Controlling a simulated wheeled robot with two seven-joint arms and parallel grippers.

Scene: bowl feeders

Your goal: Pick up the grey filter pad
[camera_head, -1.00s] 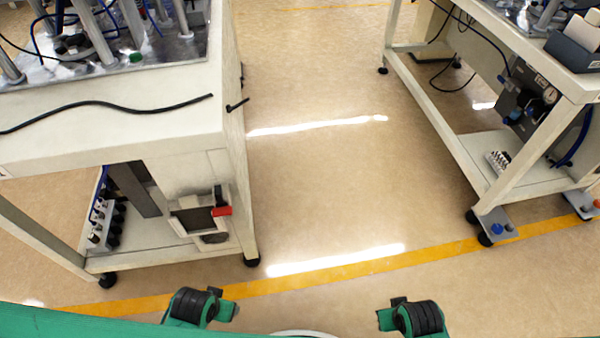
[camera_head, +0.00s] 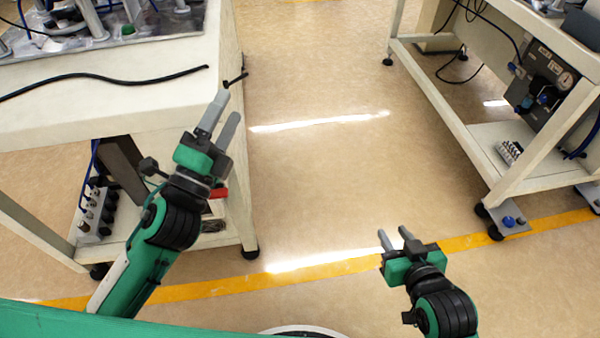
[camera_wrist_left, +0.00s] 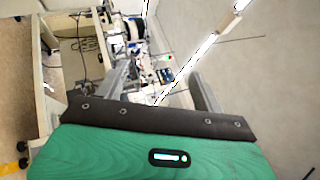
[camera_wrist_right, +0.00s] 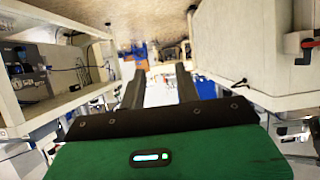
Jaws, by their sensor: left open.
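I cannot make out a grey filter pad in any view. My left gripper (camera_head: 226,112) is open and empty, raised in front of the right edge of the left white bench (camera_head: 165,100). Its two spread fingers (camera_wrist_left: 160,88) also show in the left wrist view. My right gripper (camera_head: 394,236) is held low over the open floor, right of the middle. Its fingers (camera_wrist_right: 160,88) stand apart with nothing between them.
A black cable (camera_head: 100,77) lies across the left bench top, with metal-legged equipment behind it. A second white bench (camera_head: 455,125) stands at the right. Tan floor (camera_head: 320,170) with a yellow line (camera_head: 330,268) lies clear between the benches.

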